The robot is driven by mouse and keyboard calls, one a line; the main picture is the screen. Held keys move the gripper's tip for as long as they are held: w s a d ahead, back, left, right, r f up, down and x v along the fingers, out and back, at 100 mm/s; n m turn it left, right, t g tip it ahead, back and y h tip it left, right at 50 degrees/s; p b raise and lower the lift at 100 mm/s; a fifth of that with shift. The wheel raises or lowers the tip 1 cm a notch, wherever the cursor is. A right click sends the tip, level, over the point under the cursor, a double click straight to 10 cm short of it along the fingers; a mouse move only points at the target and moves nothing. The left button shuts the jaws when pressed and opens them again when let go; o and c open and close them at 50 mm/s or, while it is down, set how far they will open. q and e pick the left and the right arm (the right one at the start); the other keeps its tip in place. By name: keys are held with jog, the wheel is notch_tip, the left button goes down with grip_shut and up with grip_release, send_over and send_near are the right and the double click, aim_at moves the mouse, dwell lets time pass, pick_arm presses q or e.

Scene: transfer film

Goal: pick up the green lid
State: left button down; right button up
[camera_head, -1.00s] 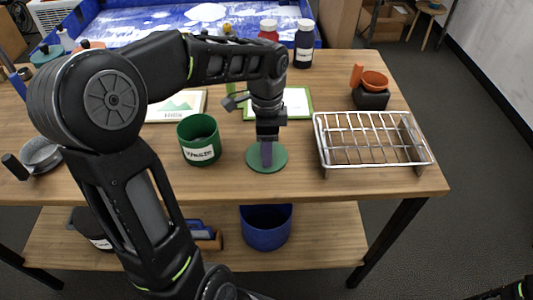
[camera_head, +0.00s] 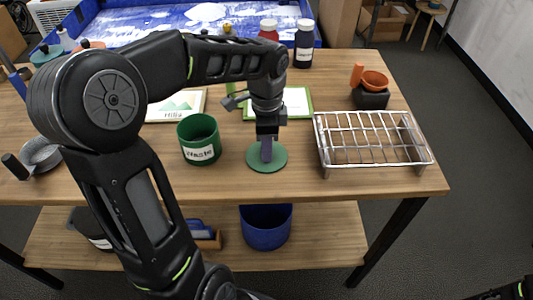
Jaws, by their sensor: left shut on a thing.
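The green lid (camera_head: 279,158) is a flat round disc on the wooden table, between the green container and the wire rack. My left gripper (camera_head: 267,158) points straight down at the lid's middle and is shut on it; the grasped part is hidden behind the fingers. I cannot tell any gap between lid and table. The green container (camera_head: 199,142) with a white label stands open and upright just left of the lid. My right gripper is not clearly in view; only a dark part of that arm shows at the bottom right corner.
A metal wire rack (camera_head: 372,140) stands to the right. Behind are a green-framed picture (camera_head: 297,103), bottles (camera_head: 304,45) and a blue-lined tray (camera_head: 185,20). The table in front of the lid is clear.

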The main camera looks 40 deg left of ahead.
pick_arm(q)
jog(key=shift+r, duration=0.1)
dwell(0.3)
notch_tip(320, 180, up, 10)
jog(key=shift+f, duration=0.1)
dwell(0.4)
dwell(0.4)
